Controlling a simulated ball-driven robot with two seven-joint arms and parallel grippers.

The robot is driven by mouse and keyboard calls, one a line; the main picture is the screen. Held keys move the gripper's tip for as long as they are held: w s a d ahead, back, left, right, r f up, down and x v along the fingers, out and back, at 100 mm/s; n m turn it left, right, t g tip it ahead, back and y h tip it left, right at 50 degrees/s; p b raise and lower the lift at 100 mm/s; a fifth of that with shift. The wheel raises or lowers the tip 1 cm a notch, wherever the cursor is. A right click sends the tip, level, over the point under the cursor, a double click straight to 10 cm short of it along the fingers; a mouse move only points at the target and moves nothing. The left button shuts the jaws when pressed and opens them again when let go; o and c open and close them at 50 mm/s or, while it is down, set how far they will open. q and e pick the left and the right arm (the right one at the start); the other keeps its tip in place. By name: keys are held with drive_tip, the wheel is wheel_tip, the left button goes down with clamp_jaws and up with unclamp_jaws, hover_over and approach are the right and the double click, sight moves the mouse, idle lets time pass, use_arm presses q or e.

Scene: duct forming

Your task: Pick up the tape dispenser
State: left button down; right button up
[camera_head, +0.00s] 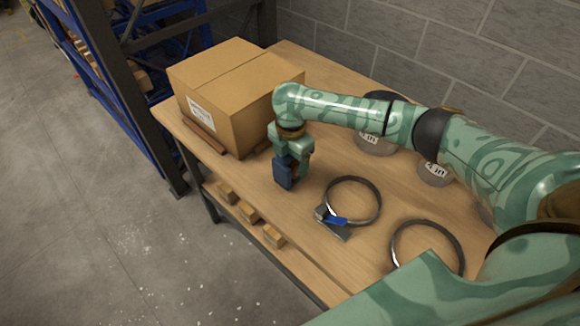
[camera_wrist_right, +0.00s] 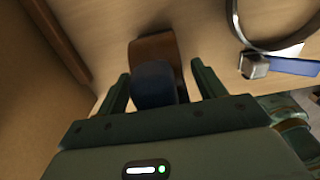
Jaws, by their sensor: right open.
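The tape dispenser, dark blue with a brown part, shows in the right wrist view (camera_wrist_right: 152,85) between the two fingers of my right gripper (camera_wrist_right: 162,85). The fingers are open, with a gap visible on each side of it. In the head view the dispenser (camera_head: 284,172) is a dark blue shape on the wooden table, just below and in front of my right gripper (camera_head: 296,160), which points down over it. The gripper hides part of it. My left gripper is not in view.
A large cardboard box (camera_head: 225,120) stands close to the left of the gripper. A dark ring (camera_head: 379,205) with a blue-handled part (camera_head: 336,221) and another ring (camera_head: 461,250) lie to the right. Round pieces marked "4 in" (camera_head: 372,140) stand behind, near the block wall.

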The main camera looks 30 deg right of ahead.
drive_tip(key=shift+r, duration=0.1)
drive_tip(key=c, duration=1.3)
drive_tip(key=shift+r, duration=0.3)
wheel_tip(320, 180, up, 2)
drive_tip(key=shift+r+p, duration=0.2)
drive_tip(key=shift+p, duration=0.65)
drive_tip(key=s+a+r+p, duration=0.1)
drive_tip(key=s+r+p, duration=0.1)
drive_tip(key=s+r, duration=0.1)
drive_tip(key=s+a+r+p, duration=0.2)
drive_tip(key=s+r, duration=0.1)
drive_tip(key=s, duration=0.2)
drive_tip(key=s+a+r+p, duration=0.2)
drive_tip(key=s+r, duration=0.2)
drive_tip(key=s, duration=0.1)
drive_tip(key=shift+s+p, duration=0.1)
drive_tip(key=shift+p, duration=0.25)
